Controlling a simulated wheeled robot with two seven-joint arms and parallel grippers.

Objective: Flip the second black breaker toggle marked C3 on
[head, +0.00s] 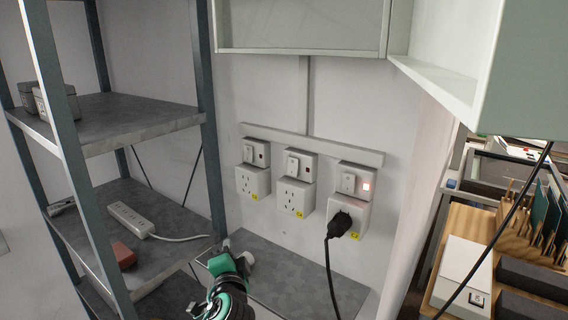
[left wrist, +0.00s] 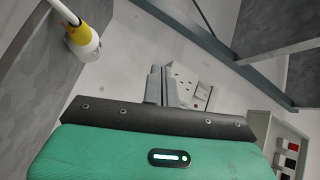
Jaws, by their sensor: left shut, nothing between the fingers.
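Three white switch-and-socket units hang in a row on the wall in the head view: a left unit (head: 253,180), a middle unit (head: 296,195) and a right unit (head: 346,213). Each has a yellow label too small to read surely. The right unit has a lit red lamp and a black plug (head: 340,224). My left gripper (head: 226,244) is below and left of the units, apart from them. Its shut, empty fingers show in the left wrist view (left wrist: 168,88). That view also shows a pale panel (left wrist: 286,130) with red and black squares at right. My right gripper is out of view.
A metal shelf rack (head: 140,121) stands at left, with a power strip (head: 131,220) and a reddish block (head: 124,255). A cabinet (head: 500,60) overhangs at upper right. A wooden rack (head: 480,225) stands at right. The wall before the units is clear.

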